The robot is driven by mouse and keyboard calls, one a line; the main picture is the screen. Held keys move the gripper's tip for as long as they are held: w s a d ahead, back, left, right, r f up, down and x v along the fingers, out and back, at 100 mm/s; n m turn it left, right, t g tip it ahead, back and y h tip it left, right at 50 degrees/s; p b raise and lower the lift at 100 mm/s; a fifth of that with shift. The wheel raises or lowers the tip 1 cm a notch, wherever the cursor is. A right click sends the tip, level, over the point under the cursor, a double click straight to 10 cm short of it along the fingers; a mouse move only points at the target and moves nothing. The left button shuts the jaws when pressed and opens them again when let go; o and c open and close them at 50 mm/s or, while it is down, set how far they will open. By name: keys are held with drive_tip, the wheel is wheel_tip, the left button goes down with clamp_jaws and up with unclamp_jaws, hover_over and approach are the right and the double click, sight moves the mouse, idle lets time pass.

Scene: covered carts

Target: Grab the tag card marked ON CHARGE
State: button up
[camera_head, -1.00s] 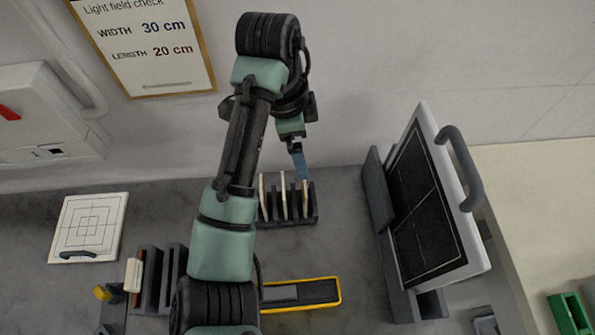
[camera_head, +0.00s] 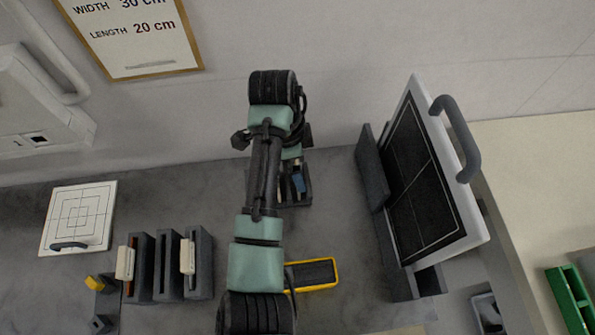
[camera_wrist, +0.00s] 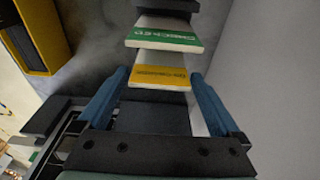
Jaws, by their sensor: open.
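My gripper (camera_wrist: 159,76) is open, with its two blue fingers on either side of a pale card with a yellow label (camera_wrist: 160,77) in the wrist view. The label's lettering is upside down and too small to read surely; it may be ON CHARGE. Contact between fingers and card cannot be told. A similar card with a green label (camera_wrist: 166,36) stands just beyond it. In the head view my gripper (camera_head: 298,182) is down at the dark slotted card rack (camera_head: 306,198) by the wall. My arm hides most of the rack and its cards.
A black tray with a yellow rim (camera_head: 312,274) lies in front of the rack. A framed panel with a grey handle (camera_head: 425,175) leans at the right. Dark slotted holders (camera_head: 168,265) and a white target plate (camera_head: 78,218) are at the left.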

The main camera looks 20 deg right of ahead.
drive_tip(key=c, duration=1.5)
